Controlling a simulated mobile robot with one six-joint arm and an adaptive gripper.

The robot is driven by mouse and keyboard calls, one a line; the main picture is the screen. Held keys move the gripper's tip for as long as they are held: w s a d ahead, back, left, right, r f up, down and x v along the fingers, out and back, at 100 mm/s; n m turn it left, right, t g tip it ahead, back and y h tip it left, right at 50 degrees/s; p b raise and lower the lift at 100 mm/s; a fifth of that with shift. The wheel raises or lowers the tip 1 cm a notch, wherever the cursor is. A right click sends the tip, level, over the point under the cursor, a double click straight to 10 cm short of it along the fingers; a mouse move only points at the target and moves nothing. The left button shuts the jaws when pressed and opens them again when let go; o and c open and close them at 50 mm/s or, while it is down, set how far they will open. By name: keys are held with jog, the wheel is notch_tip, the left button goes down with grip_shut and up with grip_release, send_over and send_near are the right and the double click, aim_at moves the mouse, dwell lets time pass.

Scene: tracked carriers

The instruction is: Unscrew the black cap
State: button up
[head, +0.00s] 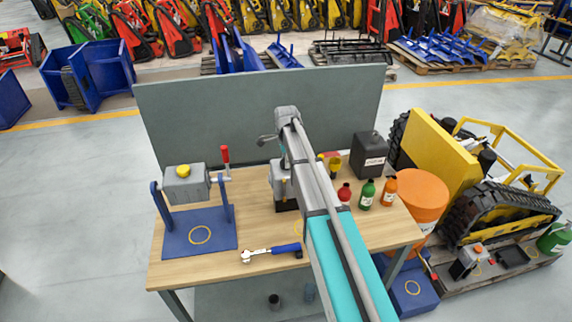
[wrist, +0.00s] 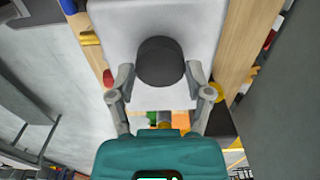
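The black cap (wrist: 160,58) is round and sits on top of a light grey tank (wrist: 115,28) in the wrist view. The tank also shows in the head view (head: 277,180), partly behind my arm; the cap is hidden there. My gripper (wrist: 160,76) is open, with one finger to the left of the cap and one to the right. Gaps show between the fingers and the cap, and the fingertips sit near its lower edge in the picture. I cannot tell their height relative to the cap.
A grey tank with a yellow cap (head: 184,184) hangs in a blue stand (head: 200,232) at the left of the wooden bench (head: 262,222). A blue-handled wrench (head: 270,252) lies near the front. A black canister (head: 369,155) and several bottles stand at right. A grey panel (head: 205,110) backs the bench.

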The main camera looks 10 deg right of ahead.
jog(key=shift+s, duration=0.2)
jog(key=shift+c, duration=0.5)
jog(key=shift+f+n, duration=0.1)
jog(key=shift+n, duration=0.2)
jog(key=n, duration=0.6)
jog(key=shift+s+n, duration=0.1)
jog(key=shift+n, duration=1.5)
